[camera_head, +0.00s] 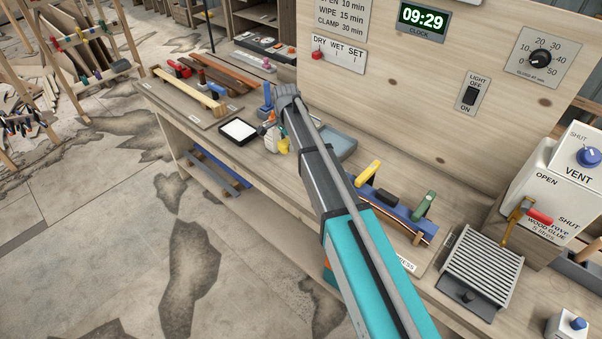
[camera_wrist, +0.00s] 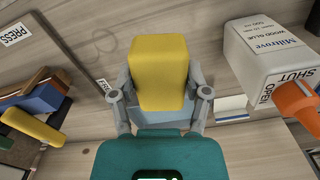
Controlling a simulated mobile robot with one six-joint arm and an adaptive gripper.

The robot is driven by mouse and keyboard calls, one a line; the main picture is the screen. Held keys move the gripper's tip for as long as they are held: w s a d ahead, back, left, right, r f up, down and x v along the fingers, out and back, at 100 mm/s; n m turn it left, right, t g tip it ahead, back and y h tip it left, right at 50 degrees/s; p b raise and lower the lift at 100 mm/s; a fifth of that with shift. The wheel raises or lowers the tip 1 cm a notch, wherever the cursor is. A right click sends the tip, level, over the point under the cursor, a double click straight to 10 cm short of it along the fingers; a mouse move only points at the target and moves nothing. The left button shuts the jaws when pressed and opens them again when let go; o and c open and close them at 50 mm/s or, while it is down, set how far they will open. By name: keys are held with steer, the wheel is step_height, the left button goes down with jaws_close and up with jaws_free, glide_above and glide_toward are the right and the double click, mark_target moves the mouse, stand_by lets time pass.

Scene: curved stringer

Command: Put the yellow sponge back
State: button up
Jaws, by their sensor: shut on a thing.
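The yellow sponge (camera_wrist: 160,68) is between the two grey fingers of my gripper (camera_wrist: 160,88) in the wrist view. The gripper is shut on it, with a finger on each side. A pale blue surface (camera_wrist: 175,123) shows just below the sponge; I cannot tell whether they touch. In the head view my arm covers most of the gripper. A small yellow patch (camera_head: 283,147) shows beside the arm, but I cannot tell whether it is the sponge. A grey-blue tray (camera_head: 341,146) lies on the bench, partly behind the arm.
A white wood glue bottle (camera_wrist: 262,55) with an orange nozzle stands close right of the gripper. A blue clamping fixture (camera_head: 393,207) with yellow and green handles sits right of my arm. A black-framed white pad (camera_head: 238,130) lies near the bench's front edge.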

steer(key=s+d+r+n+p, duration=0.1)
steer(key=s+d, duration=0.1)
steer(key=s, duration=0.6)
steer(key=s+d+r+n+p, duration=0.1)
steer(key=s+d+r+p, duration=0.1)
steer(key=s, duration=0.6)
steer(key=shift+d, duration=0.2)
steer(key=shift+w, duration=0.15)
steer(key=w+f+b, duration=0.3)
steer(key=w, duration=0.1)
steer(key=w+f+b, duration=0.3)
steer(key=w, duration=0.1)
steer(key=w+f+b, duration=0.3)
steer(key=w, duration=0.2)
steer(key=shift+w+f, duration=0.1)
steer(key=shift+w+f+b, duration=0.35)
steer(key=shift+f+b, duration=0.1)
steer(key=shift+b, duration=0.15)
steer(key=shift+f+b, duration=1.45)
